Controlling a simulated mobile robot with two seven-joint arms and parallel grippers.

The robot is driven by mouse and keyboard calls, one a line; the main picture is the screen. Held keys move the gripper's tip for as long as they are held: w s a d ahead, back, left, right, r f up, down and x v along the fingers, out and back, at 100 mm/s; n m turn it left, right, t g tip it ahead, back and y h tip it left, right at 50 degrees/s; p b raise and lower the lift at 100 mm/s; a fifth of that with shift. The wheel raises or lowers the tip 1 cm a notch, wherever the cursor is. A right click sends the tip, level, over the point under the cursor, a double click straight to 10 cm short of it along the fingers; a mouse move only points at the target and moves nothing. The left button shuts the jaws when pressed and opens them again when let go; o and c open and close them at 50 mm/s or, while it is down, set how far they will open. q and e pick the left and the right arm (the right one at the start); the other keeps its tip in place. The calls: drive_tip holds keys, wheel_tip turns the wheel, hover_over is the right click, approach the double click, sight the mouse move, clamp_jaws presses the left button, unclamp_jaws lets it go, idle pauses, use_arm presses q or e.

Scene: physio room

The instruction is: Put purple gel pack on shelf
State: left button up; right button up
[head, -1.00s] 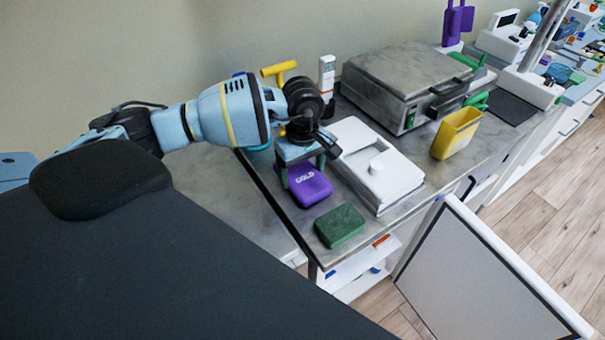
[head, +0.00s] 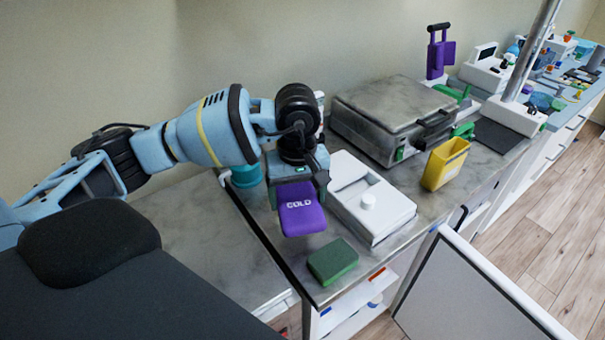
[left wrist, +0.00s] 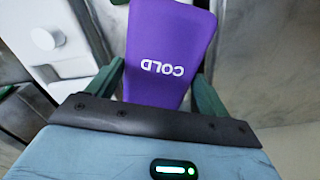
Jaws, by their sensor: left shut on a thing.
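The purple gel pack (head: 301,212), marked COLD, is held in my left gripper (head: 298,192) above the grey worktop (head: 262,268). In the left wrist view the pack (left wrist: 170,45) sits between the two green fingers of the gripper (left wrist: 165,85), which are closed on its sides. Under the worktop's front edge, a white shelf unit (head: 345,318) with a few coloured items shows in part. I cannot tell for sure which shelf the task means. My right gripper is in neither view.
A green block (head: 333,261) lies near the worktop's front corner. A white box (head: 372,205) stands right of the pack. Behind are a grey hinged machine (head: 395,105) and a yellow container (head: 445,163). A white-framed panel (head: 470,290) stands in front at lower right.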

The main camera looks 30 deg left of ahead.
use_arm(q)
drive_tip(key=s+d+f+m, duration=0.1)
drive_tip(key=s+d+m, duration=0.4)
drive_tip(key=s+m, duration=0.3)
drive_tip(key=shift+d+f+m, duration=0.3)
drive_tip(key=shift+d+m, duration=0.05)
drive_tip(key=shift+m, duration=0.25)
drive_tip(key=shift+d, duration=0.1)
